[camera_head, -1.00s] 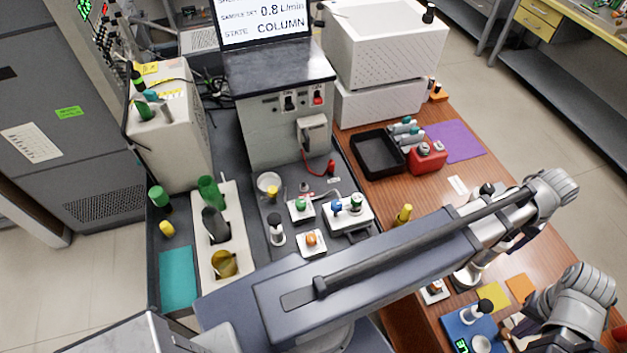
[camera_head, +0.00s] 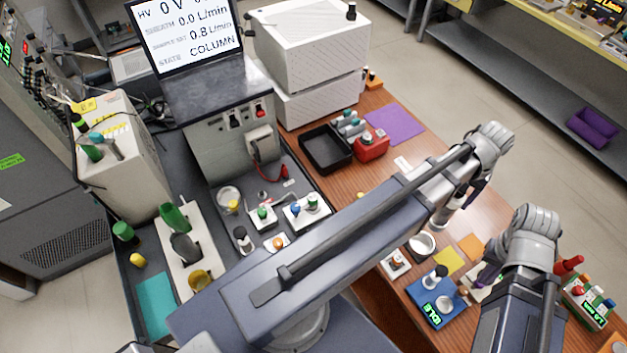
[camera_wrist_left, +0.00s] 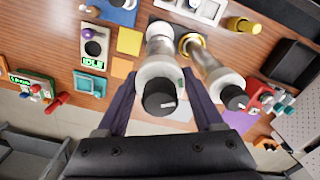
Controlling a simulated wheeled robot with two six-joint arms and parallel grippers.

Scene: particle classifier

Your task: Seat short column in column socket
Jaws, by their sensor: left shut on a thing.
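My left gripper (camera_wrist_left: 160,106) is shut on a silver column with a white collar and black cap (camera_wrist_left: 158,92). In the head view my left gripper (camera_head: 447,212) is partly hidden by its own arm. A second silver column with a black cap (camera_wrist_left: 212,70) stands right beside the held one, with a gold ring (camera_wrist_left: 190,42) at its foot. The held column's lower end is close to that ring; I cannot tell whether it touches anything. I cannot make out the column socket for certain.
Yellow (camera_head: 448,262) and orange (camera_head: 471,246) pads lie near the columns. A black tray (camera_head: 326,150) and a red block (camera_head: 371,148) are farther back. Bare wood lies beside the purple mat (camera_head: 394,124).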

